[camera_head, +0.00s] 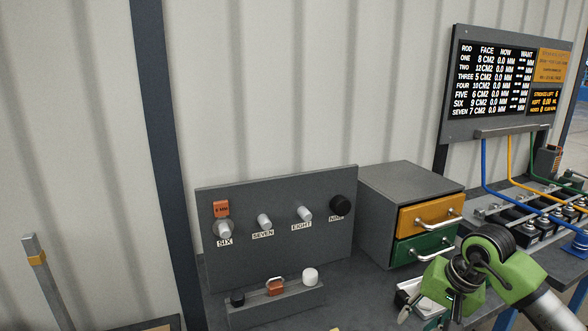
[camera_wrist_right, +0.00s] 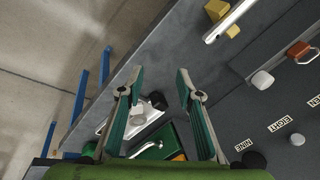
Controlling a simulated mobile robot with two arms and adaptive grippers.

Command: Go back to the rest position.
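My right arm comes in from the lower right in the head view, and its gripper (camera_head: 408,308) is partly hidden by the wrist. In the right wrist view the two fingers of the right gripper (camera_wrist_right: 155,82) stand wide apart with nothing held between them. Beyond and below them show a white tray (camera_wrist_right: 150,122) with small grey and dark parts and the green drawer (camera_wrist_right: 152,148). My left gripper is in neither view.
A grey panel (camera_head: 285,245) carries pegs marked SIX, SEVEN, EIGHT and NINE. A low rack (camera_head: 255,312) holds black, orange and white caps. A cabinet (camera_head: 400,180) with orange and green drawers stands near my right arm. Hoses (camera_head: 487,170) hang at right.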

